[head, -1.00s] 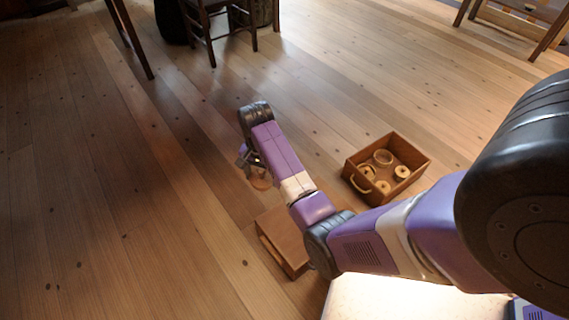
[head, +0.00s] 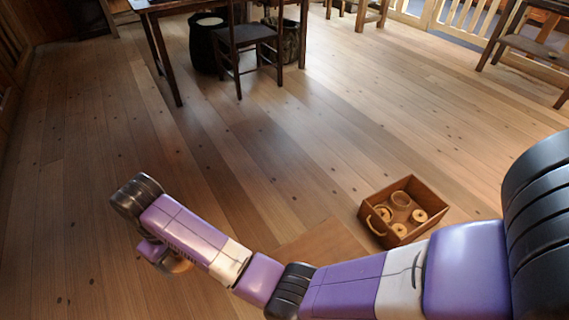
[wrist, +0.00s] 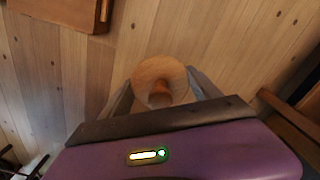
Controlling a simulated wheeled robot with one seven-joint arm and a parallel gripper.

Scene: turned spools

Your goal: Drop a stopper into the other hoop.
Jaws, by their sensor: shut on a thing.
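My gripper (wrist: 160,90) is shut on a round, pale wooden piece (wrist: 160,72), which looks like the stopper. It has a wide, flared end facing the wrist camera. In the head view my gripper (head: 160,256) is at the lower left, away from the open wooden box (head: 437,196). The held piece shows there only as a tan edge (head: 181,266), mostly hidden by my wrist. I cannot tell for sure which are hoops.
A brown wooden box or lid (head: 322,246) lies left of the open box, partly hidden behind my arm. The plank floor is clear at the left and middle. A table (head: 170,5) and a chair (head: 243,36) stand at the back.

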